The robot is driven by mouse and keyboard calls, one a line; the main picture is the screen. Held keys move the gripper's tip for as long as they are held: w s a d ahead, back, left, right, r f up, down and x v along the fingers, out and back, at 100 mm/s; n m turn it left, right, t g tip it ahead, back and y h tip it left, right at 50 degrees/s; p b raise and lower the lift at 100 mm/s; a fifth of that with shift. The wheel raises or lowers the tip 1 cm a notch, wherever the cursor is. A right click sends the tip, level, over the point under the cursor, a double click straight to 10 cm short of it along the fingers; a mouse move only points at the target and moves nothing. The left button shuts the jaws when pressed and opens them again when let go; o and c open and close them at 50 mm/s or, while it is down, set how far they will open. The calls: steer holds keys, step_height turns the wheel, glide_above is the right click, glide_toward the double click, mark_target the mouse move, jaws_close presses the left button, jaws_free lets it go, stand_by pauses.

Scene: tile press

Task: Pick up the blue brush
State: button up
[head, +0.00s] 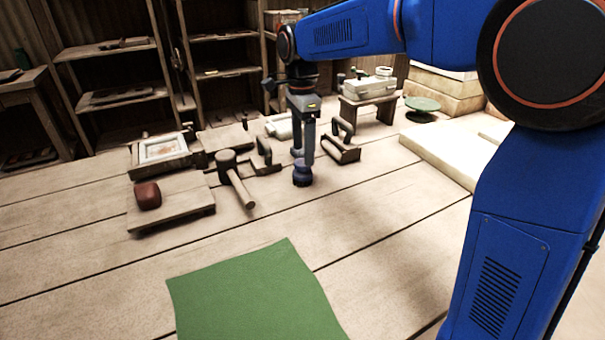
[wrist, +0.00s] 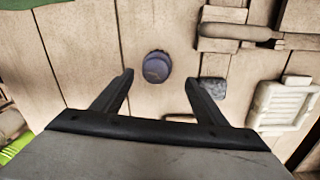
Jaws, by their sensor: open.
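The blue brush (head: 302,176) is a small, round, dark blue thing standing on the plank table, right below my gripper (head: 303,152) in the head view. In the wrist view the brush (wrist: 157,66) shows from above as a round blue-purple top. My gripper (wrist: 159,78) is open there, with one finger to the left of the brush and one to the right. Bare planks show between the brush and each finger. I cannot tell exactly how far the fingertips are above or around the brush.
A wooden mallet (head: 236,180) lies left of the brush. A board (head: 190,207) bearing a red-brown lump (head: 148,195) is further left. A handled wooden tool (head: 342,150) stands close behind on the right. A green cloth (head: 250,295) lies in front, with bare planks between.

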mark_target(302, 161)
steer(key=f, duration=0.2)
steer(key=s+f, duration=0.1)
steer(key=f, duration=0.1)
steer(key=shift+a, duration=0.2)
steer(key=shift+f, duration=0.55)
steer(key=c, duration=1.1)
